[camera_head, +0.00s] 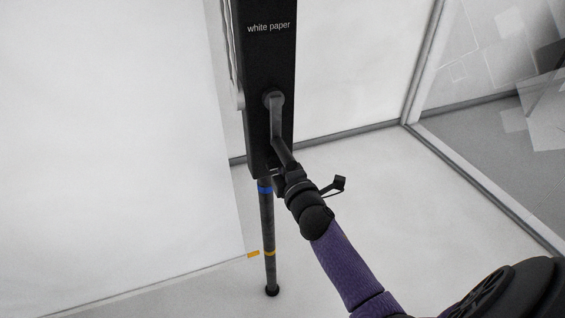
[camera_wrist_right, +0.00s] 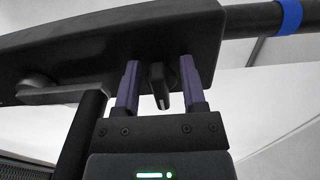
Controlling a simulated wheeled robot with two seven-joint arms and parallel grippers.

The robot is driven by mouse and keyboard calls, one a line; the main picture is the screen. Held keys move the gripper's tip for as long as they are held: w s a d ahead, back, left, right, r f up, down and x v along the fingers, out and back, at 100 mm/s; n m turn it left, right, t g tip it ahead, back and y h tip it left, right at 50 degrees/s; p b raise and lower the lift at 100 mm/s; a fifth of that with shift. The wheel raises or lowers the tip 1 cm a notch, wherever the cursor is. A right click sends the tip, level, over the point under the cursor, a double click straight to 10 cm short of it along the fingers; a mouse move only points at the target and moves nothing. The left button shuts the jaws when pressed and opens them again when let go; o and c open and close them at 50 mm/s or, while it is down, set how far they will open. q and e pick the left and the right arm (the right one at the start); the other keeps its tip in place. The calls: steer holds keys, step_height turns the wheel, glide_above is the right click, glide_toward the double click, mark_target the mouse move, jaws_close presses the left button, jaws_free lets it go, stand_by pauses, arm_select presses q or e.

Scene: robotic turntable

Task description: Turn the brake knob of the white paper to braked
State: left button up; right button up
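The black housing (camera_head: 267,60) labelled "white paper" stands upright in the head view, left of centre. In the wrist view the housing (camera_wrist_right: 110,40) crosses the top. The brake knob (camera_wrist_right: 158,88), small and dark with a white mark, sticks out of its underside. My right gripper (camera_wrist_right: 159,62) is open, with one purple finger on each side of the knob and visible gaps between. In the head view my right gripper (camera_head: 285,175) is at the housing's lower end, and the knob is hidden there. My left gripper is not in view.
A grey crank handle (camera_head: 277,125) hangs on the housing's front, close above my gripper. A dark pole (camera_head: 267,220) with blue and yellow bands runs below the housing. A large white sheet (camera_head: 110,130) fills the left. White floor (camera_head: 400,190) is clear on the right.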

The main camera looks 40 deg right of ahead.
steer(key=shift+s, duration=0.15)
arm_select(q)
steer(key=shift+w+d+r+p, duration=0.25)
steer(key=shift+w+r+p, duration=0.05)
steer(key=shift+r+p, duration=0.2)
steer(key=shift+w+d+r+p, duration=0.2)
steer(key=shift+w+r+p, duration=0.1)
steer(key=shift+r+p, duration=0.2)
arm_select(e)
steer(key=v, duration=0.9)
steer(key=shift+s+a, duration=0.15)
steer(key=shift+s, duration=0.15)
